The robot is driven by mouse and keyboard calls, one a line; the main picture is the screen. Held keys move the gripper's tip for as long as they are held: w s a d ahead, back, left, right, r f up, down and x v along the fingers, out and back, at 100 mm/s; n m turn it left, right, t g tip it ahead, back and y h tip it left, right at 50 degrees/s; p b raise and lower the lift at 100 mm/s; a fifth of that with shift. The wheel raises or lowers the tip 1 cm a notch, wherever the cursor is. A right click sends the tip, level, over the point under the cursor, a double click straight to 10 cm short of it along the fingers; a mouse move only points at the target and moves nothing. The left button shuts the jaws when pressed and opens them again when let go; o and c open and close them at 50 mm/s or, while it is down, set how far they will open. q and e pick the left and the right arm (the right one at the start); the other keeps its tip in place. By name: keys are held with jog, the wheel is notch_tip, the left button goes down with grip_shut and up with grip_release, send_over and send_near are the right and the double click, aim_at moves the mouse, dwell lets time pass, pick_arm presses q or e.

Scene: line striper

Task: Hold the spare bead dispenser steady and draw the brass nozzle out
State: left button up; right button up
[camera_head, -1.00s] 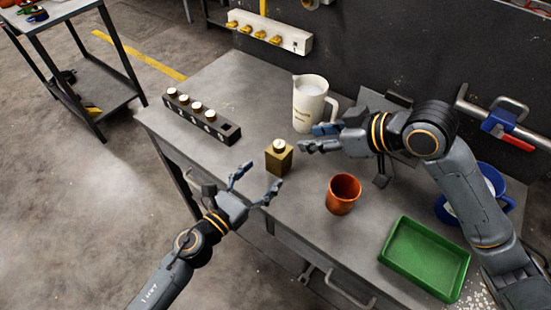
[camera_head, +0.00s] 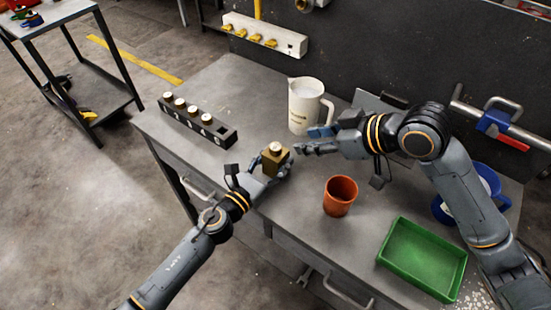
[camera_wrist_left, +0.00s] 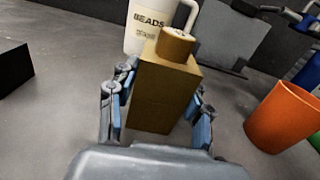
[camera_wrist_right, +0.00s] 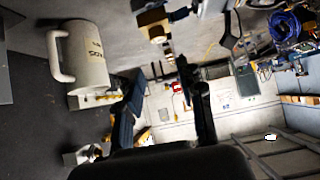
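The spare bead dispenser (camera_head: 275,163) is an upright brass-brown block on the bench, with the round brass nozzle (camera_head: 275,147) seated in its top. In the left wrist view the dispenser (camera_wrist_left: 163,95) stands between my left fingers, its nozzle (camera_wrist_left: 175,44) above them. My left gripper (camera_head: 279,167) is around the block, one finger on each side; narrow gaps seem to show, and contact is not clear. My right gripper (camera_head: 306,142) is open and empty, just right of and behind the dispenser. The right wrist view also shows the dispenser (camera_wrist_right: 152,20) beyond its parted fingers (camera_wrist_right: 160,85).
A black numbered rack (camera_head: 198,127) with several pale-topped nozzles and one empty socket stands left. A white BEADS jug (camera_head: 304,108) is close behind my right gripper. An orange cup (camera_head: 340,195) and green tray (camera_head: 422,258) stand to the right.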

pick_arm(q)
grip_shut()
pick_arm(e)
jog(key=shift+o, duration=1.4)
jog(key=g+h, duration=0.3)
jog(key=g, duration=0.2)
send_over(276, 146)
jog(key=s, duration=0.3)
jog(key=shift+w+a+f+n, duration=0.1)
jog(key=shift+a+f+n, duration=0.25)
jog(key=shift+f, duration=0.25)
notch_tip(276, 146, up, 4)
jog(key=w+g+h, duration=0.1)
jog(key=w+h, duration=0.2)
jog(key=h, duration=0.2)
jog(key=shift+s+d+f, duration=0.1)
jog(key=shift+d+f, duration=0.05)
jog(key=shift+f, duration=2.4)
jog(key=shift+d+f, duration=0.15)
jog(key=shift+f, duration=2.4)
